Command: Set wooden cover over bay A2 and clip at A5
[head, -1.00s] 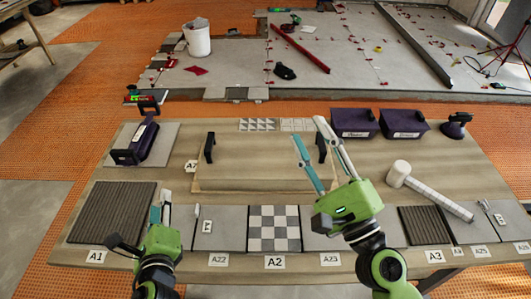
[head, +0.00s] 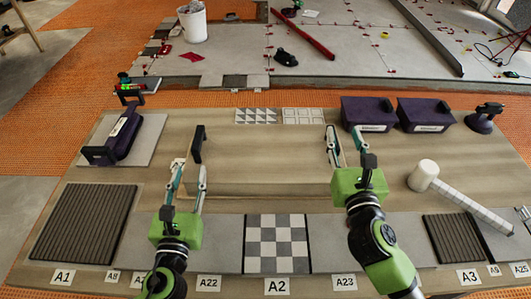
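The wooden cover (head: 265,178) is a pale board lying flat toward the back of the bench, with an upright black handle (head: 197,145) at its left end. Its right handle is hidden behind my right gripper. Bay A2 (head: 276,242), with a grey-and-white checkered tile, is in front of the cover and uncovered. My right gripper (head: 346,143) is open at the cover's right end. I cannot make out a label A5 or its clip.
A white-headed mallet (head: 424,174) lies at right. Purple boxes (head: 368,113) and a suction-type tool (head: 485,117) stand at the back right. A purple tool (head: 115,138) rests on a grey tile at left. Ribbed tiles fill bays A1 (head: 78,222) and A3 (head: 456,240).

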